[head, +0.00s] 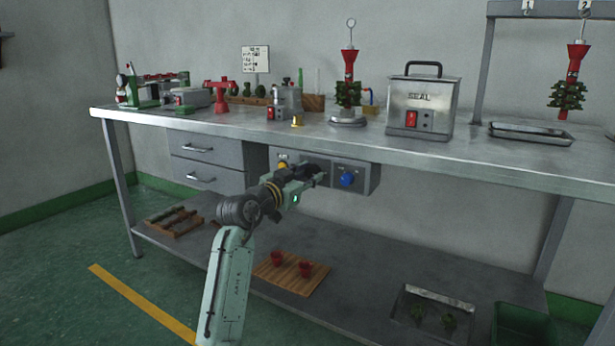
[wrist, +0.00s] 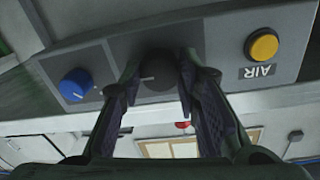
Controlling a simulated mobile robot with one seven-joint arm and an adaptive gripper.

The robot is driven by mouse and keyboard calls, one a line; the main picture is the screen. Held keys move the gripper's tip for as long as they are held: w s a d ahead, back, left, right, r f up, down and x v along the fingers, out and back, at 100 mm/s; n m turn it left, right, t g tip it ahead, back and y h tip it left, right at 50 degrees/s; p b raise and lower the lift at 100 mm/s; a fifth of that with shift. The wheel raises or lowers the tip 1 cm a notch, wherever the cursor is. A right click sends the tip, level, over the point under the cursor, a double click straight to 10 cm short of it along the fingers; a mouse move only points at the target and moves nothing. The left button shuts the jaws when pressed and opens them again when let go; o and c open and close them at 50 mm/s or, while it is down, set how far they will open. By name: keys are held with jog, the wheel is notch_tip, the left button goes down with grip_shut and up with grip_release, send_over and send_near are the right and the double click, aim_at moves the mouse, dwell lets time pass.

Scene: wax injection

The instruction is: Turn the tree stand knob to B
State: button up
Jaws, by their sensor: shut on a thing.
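My gripper (head: 317,174) reaches the control panel (head: 372,176) under the bench's front edge. In the wrist view, which looks upside down, my gripper (wrist: 160,64) has its two fingers on either side of a dark round knob (wrist: 157,78) and is shut on it. A short pale mark shows on the knob's face, pointing left in that view. In the head view my gripper hides this knob. No letter A or B can be read around it. The tree stand (head: 348,121) stands on the bench above, holding a red and green wax tree (head: 348,90).
On the same panel are a blue knob (wrist: 75,84) and a yellow button (wrist: 264,46) labelled AIR, one on each side of my fingers. Drawers (head: 205,160) hang to the left. The bench top (head: 230,122) overhangs the panel. A SEAL box (head: 424,104) stands above.

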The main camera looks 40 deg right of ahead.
jog(key=o, duration=1.2)
jog(key=v, duration=1.2)
